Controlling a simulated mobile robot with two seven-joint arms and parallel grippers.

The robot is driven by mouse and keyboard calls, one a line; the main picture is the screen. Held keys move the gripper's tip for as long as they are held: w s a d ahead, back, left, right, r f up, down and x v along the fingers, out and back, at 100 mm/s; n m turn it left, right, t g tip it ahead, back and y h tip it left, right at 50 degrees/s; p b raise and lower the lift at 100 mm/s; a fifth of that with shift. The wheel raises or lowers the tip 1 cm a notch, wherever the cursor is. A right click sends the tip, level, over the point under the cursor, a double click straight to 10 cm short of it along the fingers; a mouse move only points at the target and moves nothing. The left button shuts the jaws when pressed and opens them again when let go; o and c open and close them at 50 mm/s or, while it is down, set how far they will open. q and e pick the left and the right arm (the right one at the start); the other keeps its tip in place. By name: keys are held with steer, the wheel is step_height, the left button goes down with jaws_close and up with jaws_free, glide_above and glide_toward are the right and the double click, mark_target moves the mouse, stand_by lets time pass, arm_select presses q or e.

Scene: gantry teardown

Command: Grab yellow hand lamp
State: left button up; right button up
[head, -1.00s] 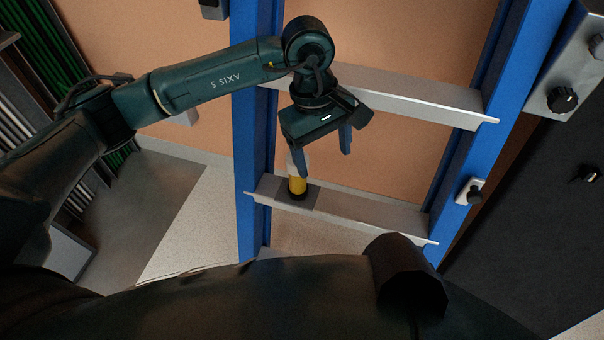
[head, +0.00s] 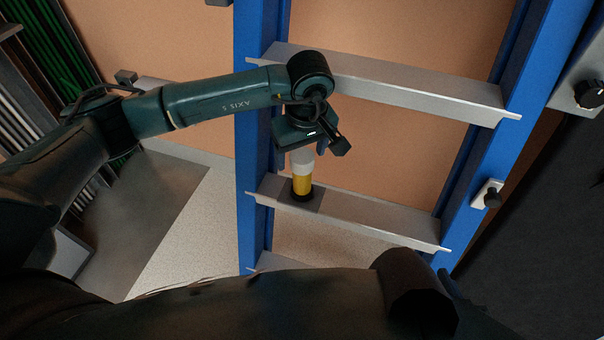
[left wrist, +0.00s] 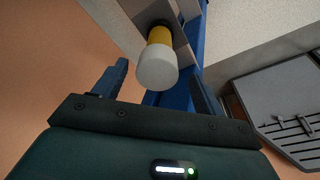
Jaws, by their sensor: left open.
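The yellow hand lamp (head: 302,185) stands upright on a dark patch of the lower grey crossbar. It has a yellow body, a white top and a dark base. My left gripper (head: 303,155) is open just above it, with the fingers to either side of the white top in the head view. In the left wrist view the lamp's white top (left wrist: 157,67) shows between the two spread fingers (left wrist: 158,78), toward their tips. I see no finger touching it. My right gripper cannot be made out.
Blue uprights stand left (head: 252,130) and right (head: 490,165) of the lamp. An upper grey crossbar (head: 420,95) runs behind my left wrist. A small knob plate (head: 488,193) is on the right upright. A dark panel (head: 545,180) stands at the far right.

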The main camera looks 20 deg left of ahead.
mark_target(302, 176)
arm_select(q)
steer(key=f, duration=0.5)
steer(key=shift+w+a, duration=0.15)
steer(key=shift+w, duration=0.25)
steer(key=shift+r, duration=0.1)
steer(key=c, duration=1.1)
steer(key=shift+c, duration=0.2)
